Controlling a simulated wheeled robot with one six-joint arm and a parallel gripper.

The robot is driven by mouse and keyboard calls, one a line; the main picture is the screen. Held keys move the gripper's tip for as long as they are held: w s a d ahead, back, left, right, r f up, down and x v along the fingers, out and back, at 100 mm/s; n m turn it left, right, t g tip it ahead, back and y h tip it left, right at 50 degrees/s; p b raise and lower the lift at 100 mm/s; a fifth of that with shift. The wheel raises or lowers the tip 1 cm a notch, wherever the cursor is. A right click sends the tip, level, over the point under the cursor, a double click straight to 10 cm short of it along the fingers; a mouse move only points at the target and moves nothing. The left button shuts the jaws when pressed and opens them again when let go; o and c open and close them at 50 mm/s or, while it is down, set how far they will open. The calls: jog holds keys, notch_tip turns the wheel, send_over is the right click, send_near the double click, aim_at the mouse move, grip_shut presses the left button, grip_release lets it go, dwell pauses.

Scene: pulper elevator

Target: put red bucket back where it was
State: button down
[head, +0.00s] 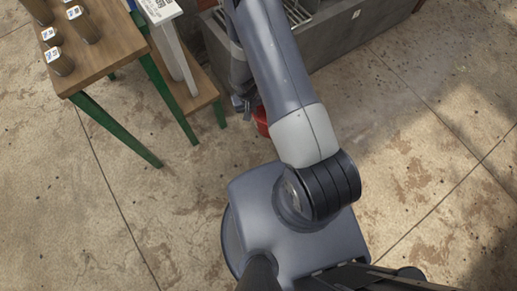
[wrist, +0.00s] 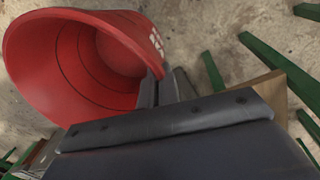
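In the head view only a small piece of the red bucket (head: 262,120) shows beside my arm, which hides the rest. My gripper (head: 241,104) is partly hidden there too. I cannot tell whether the bucket touches the floor.
A wooden table (head: 115,50) with green legs and several small labelled containers (head: 60,62) stands at the upper left. A lower wooden shelf (head: 195,95) is close to my gripper. A grey concrete structure (head: 340,40) runs along the top. The floor at left and right is clear.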

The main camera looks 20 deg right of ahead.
jog(key=s+a+f+b, duration=0.1)
jog(key=a+f+b, duration=0.2)
jog(key=f+b, duration=0.8)
jog(key=a+f+b, duration=0.2)
jog(key=f+b, duration=1)
jog(key=f, duration=1.6)
jog(key=shift+s+a, duration=0.4)
jog(key=c, duration=2.1)
grip_release()
jog(key=shift+f+b, duration=0.2)
jog(key=shift+b, duration=0.15)
jog(key=o, duration=0.4)
jog(key=shift+r, duration=0.1)
jog(key=r+p, duration=0.1)
jog(key=r, duration=0.3)
jog(key=a+r+p, duration=0.1)
jog(key=r+p, duration=0.1)
jog(key=r, duration=0.2)
jog(key=r+p, duration=0.1)
jog(key=r, duration=0.3)
jog(key=shift+s+a, duration=0.1)
jog(key=shift+a, duration=0.05)
